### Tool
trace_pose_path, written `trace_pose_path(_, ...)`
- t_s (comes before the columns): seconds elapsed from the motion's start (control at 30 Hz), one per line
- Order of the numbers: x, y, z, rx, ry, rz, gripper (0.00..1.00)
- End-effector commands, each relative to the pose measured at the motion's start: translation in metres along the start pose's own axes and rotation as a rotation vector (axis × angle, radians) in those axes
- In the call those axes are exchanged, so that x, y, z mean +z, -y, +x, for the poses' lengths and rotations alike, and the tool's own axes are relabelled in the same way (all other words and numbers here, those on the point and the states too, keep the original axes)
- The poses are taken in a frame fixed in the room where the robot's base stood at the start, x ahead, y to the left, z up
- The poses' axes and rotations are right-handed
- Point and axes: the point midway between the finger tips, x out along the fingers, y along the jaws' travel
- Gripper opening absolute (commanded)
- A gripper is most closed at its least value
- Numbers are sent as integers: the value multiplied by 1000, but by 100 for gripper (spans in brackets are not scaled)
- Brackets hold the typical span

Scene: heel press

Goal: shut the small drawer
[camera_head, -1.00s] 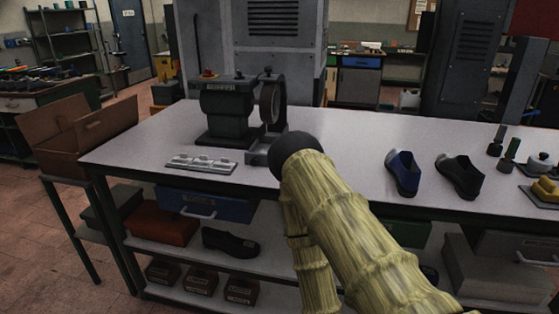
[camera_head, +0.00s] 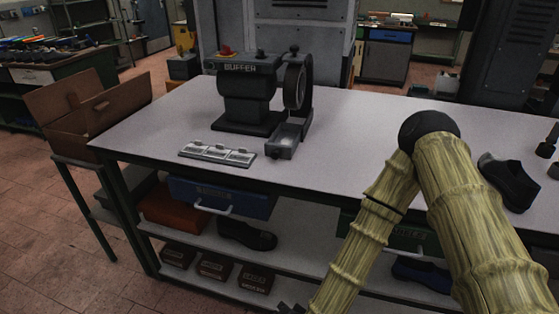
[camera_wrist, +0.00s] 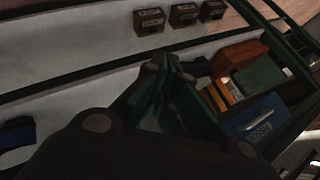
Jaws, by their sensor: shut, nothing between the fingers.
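A small grey metal drawer (camera_head: 285,140) juts out at the foot of the buffer (camera_head: 248,95), below its wheel, on the bench top. A wider blue drawer (camera_head: 225,198) with a pale handle hangs under the bench's front edge; I cannot tell how far it is out. The blue drawer also shows in the wrist view (camera_wrist: 262,122). My gripper (camera_wrist: 168,75) is shut and empty, low in front of the bench's lower shelf, apart from both drawers. In the head view only a dark bit of it shows at the bottom edge.
A plate with several pale pieces (camera_head: 217,152) lies beside the buffer. A dark shoe (camera_head: 508,182) stands at the bench's right. Small brown boxes (camera_head: 215,266) and another dark shoe (camera_head: 247,235) sit on shelves below. A cardboard box (camera_head: 90,108) stands at left. The bench's middle is clear.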

Motion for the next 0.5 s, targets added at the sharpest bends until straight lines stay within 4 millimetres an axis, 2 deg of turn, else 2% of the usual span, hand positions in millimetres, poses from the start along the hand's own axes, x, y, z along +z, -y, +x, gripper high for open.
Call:
trace_pose_path(0.03, -19, 38, -2, -55, -71, 82, 0)
trace_pose_path(0.1, -48, 85, -6, -126, -171, 199, 0)
trace_pose_path(0.2, -93, 146, -23, -222, -309, 371, 0)
trace_pose_path(0.33, -151, 204, -53, -325, -468, 578, 0)
trace_pose_path(0.4, -177, 225, -70, -368, -537, 669, 0)
trace_pose_path(0.5, -205, 244, -90, -409, -610, 768, 0)
